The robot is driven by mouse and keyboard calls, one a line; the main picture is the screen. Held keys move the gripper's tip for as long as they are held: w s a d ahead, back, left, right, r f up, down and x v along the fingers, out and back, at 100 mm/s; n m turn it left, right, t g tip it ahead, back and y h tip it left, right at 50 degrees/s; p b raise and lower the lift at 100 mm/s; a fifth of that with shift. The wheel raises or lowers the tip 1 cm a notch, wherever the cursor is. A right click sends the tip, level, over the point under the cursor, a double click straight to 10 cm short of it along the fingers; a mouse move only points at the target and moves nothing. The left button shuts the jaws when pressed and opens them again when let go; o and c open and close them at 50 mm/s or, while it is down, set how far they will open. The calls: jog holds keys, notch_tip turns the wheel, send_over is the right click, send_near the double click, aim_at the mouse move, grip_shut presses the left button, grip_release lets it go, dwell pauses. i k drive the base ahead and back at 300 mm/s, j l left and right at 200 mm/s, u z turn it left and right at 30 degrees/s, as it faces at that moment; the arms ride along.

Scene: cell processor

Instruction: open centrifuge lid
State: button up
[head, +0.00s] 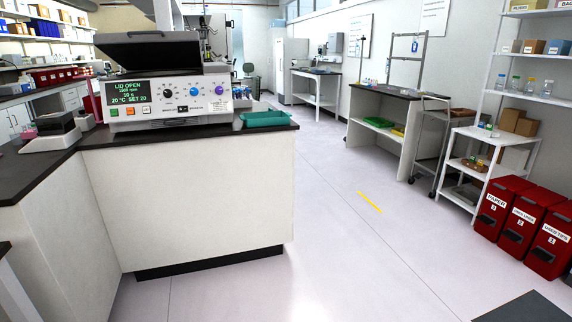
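The centrifuge (170,98) stands on the dark counter at the upper left of the head view. It has a light front panel with knobs and a display (127,91) with green text that reads "LID OPEN". Its dark lid (150,52) is raised, tilted up above the body. The inside of the centrifuge is hidden by the front panel. My gripper does not show in this view.
A green tray (266,119) lies on the counter (240,129) right of the centrifuge. A small dark-topped device (55,126) stands to its left. Red bins (528,222) and a white shelf (484,140) stand at the right. The floor (330,220) between is clear.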

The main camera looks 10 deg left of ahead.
aim_at(143, 49)
jog(key=i+j+u, duration=0.15)
jog(key=i+u, duration=0.25)
jog(key=i, duration=0.2)
jog(key=i+u, duration=0.4)
jog(key=i, duration=0.25)
jog(key=i+l+u, duration=0.25)
jog(key=i+u, duration=0.15)
jog(key=i, duration=0.2)
jog(key=i+l+u, duration=0.15)
jog(key=i, duration=0.2)
jog(key=i+l+u, duration=0.15)
jog(key=i, duration=0.15)
